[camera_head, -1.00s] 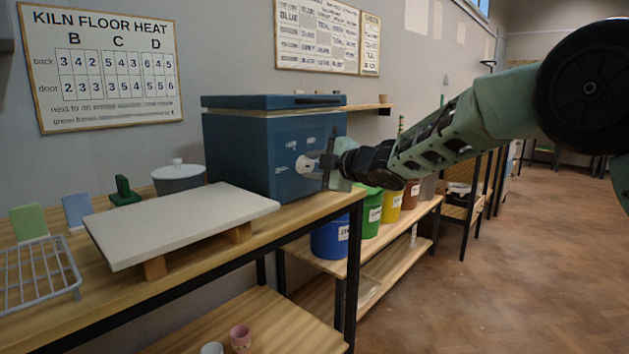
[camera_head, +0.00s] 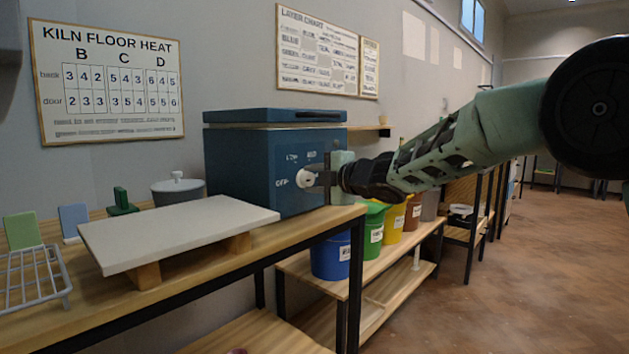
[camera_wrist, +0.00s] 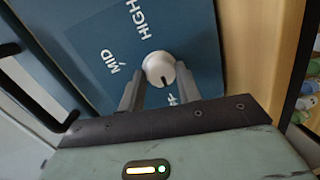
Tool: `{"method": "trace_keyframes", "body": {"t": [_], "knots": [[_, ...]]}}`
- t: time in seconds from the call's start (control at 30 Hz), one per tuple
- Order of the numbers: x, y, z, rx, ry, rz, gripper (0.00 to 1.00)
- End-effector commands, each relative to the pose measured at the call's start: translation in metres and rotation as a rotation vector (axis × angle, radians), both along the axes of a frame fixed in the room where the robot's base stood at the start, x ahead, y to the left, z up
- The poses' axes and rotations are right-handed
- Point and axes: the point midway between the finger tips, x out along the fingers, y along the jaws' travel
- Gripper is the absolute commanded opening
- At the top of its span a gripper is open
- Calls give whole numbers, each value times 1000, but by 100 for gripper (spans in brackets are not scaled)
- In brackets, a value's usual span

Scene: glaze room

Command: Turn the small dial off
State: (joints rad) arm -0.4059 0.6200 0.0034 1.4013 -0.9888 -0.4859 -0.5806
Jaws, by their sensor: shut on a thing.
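The small dial (camera_head: 305,177) is a round white knob on the front face of the blue kiln box (camera_head: 240,165). In the wrist view the dial (camera_wrist: 159,67) sits between the two grey fingertips of my gripper (camera_wrist: 160,84), which is shut on it. A dark mark on the knob points down in that view, towards a label partly hidden by a finger, of which an F shows. MID and HIGH are printed on the other side. In the head view my gripper (camera_head: 318,178) reaches the dial from the right, and OFF reads left of the knob.
The box stands on a wooden bench (camera_head: 200,252) beside a pale slab (camera_head: 180,230) on blocks. A grey lidded pot (camera_head: 178,188) is behind the slab. Coloured buckets, including a blue bucket (camera_head: 330,258), stand on a lower shelf right of the bench. Open floor lies further right.

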Motion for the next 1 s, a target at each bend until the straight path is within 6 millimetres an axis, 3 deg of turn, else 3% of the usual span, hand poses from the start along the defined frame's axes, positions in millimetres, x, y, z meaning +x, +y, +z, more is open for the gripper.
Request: {"method": "trace_keyframes", "body": {"t": [0.03,0.1,0.57,1.0], "knots": [[0,0,-2,-3,1,2,39],[0,0,-2,-3,1,2,55],[-10,-11,2,-1,1,0,55],[-77,-82,18,-1,1,-2,55]]}}
